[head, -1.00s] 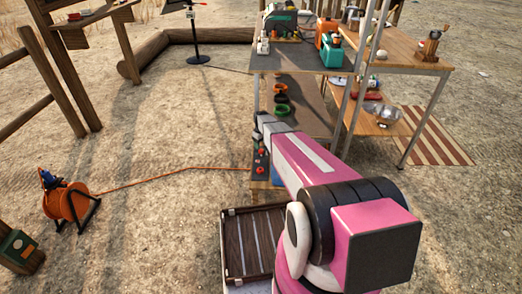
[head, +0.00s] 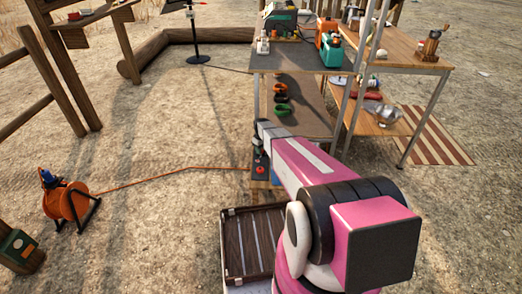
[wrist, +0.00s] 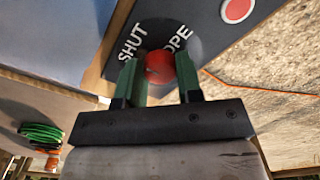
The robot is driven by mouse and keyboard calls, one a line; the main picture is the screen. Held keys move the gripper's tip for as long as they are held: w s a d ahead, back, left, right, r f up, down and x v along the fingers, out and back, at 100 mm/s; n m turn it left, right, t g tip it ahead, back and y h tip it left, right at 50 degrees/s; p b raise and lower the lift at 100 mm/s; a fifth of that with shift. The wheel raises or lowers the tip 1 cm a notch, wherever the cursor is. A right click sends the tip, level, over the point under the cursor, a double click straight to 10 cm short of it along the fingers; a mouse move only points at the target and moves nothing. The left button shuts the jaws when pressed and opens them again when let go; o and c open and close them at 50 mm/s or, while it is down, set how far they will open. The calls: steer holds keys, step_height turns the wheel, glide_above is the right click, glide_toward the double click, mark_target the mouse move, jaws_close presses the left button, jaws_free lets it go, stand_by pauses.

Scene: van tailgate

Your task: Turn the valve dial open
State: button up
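In the wrist view the valve dial shows as a red knob (wrist: 160,68) on a dark round plate with white "SHUT" lettering at left and "OPE" at right; the rest of that word is hidden. My gripper (wrist: 160,80) has its two green fingers one on each side of the red knob. The fingers stand apart, with the knob between or just beyond their tips. I cannot tell whether they press on it. In the head view my gripper (head: 260,140) is small and partly hidden by my pink arm, at the panel (head: 260,170) by the bench's near left corner.
A red round button (wrist: 237,10) sits on the panel beside the dial. The workbench (head: 290,62) with tools stands behind. A slatted crate (head: 226,245) lies below, and an orange cable reel (head: 70,205) stands at left. Open sand lies between reel and bench.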

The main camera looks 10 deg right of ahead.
steer(key=shift+m, duration=0.3)
steer(key=m, duration=1.2)
steer(key=shift+m, duration=2.2)
steer(key=o, duration=0.9)
